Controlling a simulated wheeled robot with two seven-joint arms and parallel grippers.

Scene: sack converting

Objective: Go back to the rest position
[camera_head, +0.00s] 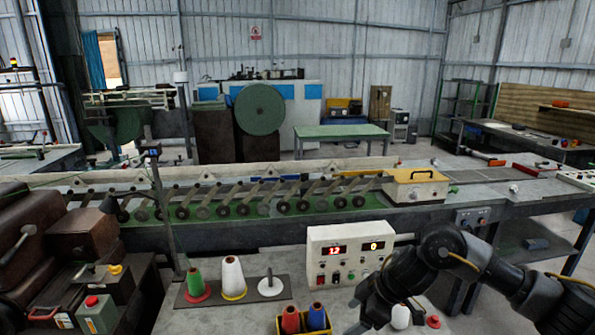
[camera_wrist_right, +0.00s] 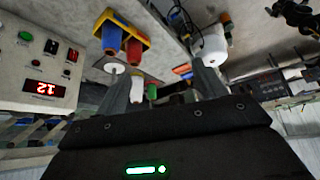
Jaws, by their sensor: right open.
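My right arm comes in from the right in the head view. Its gripper (camera_head: 372,312) is low over the front table, right of the yellow bin and below the control box. In the right wrist view the two fingers (camera_wrist_right: 166,85) stand apart, and nothing is gripped between them. A white cone (camera_head: 400,316) stands close to the gripper in the head view, partly hidden by the arm. A white spool (camera_wrist_right: 211,46) also shows near one finger in the wrist view. My left gripper is not seen in the head view.
The control box (camera_head: 349,255) with red digits stands behind my right gripper. A yellow bin (camera_head: 281,323) holds red and blue cones. A grey tray (camera_head: 215,293) bears a green cone (camera_head: 195,282) and a white cone (camera_head: 233,275). The long conveyor (camera_head: 290,232) runs behind.

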